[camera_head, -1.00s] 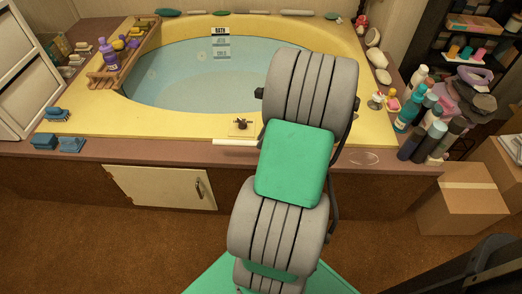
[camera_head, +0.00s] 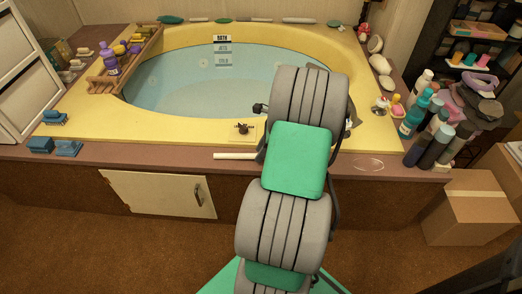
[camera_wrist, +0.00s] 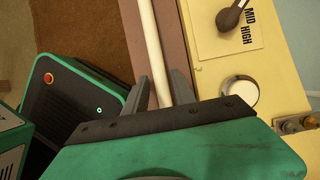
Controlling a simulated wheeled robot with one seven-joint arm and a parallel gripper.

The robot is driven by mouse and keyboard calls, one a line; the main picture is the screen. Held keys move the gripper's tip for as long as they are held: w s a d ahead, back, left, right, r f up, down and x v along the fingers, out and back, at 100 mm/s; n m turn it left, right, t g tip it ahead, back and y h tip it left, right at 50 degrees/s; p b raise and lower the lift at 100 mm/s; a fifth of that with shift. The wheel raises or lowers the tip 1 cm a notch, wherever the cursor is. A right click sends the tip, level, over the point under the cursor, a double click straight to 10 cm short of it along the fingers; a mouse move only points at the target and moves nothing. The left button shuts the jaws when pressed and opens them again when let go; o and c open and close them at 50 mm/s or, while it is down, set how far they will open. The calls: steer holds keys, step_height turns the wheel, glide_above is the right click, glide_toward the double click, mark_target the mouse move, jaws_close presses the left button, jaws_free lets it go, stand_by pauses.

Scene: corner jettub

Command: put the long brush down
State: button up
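The long brush shows as a pale rod. In the head view its end (camera_head: 234,156) sticks out left of my arm, at the front wooden ledge of the tub; the rest is hidden behind my arm. In the wrist view the rod (camera_wrist: 151,45) runs from the top edge down between my fingers, over or on the brown ledge (camera_wrist: 175,40). My gripper (camera_wrist: 159,80) has one finger on each side of the rod, close against it, and looks shut on it. I cannot tell whether the rod touches the ledge. No bristles show.
The yellow tub (camera_head: 110,125) holds water. A dial plate (camera_head: 243,131) lies just behind the rod. Several bottles (camera_head: 436,145) crowd the ledge at right, and blue brushes (camera_head: 67,148) sit at left. The ledge between (camera_head: 150,152) is clear. A cardboard box (camera_head: 468,208) stands at right.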

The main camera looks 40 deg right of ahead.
steer(key=shift+o, duration=0.8)
steer(key=shift+r, duration=0.3)
steer(key=p+v, duration=0.5)
steer(key=v, duration=0.7)
steer(key=w+a+r+n+g+h, duration=0.1)
steer(key=w+a+r+n, duration=0.15)
steer(key=a+n, duration=0.4)
steer(key=w+a+r+n, duration=0.2)
steer(key=w+a+n, duration=0.15)
steer(key=a, duration=0.55)
steer(key=s+a+n+h, duration=0.1)
steer(key=s+a+n, duration=0.3)
steer(key=a+n, duration=0.5)
steer(key=s+a+r+n+h, duration=0.1)
steer(key=s+a+n, duration=0.3)
steer(key=a+n, duration=0.4)
steer(key=shift+a+n, duration=0.4)
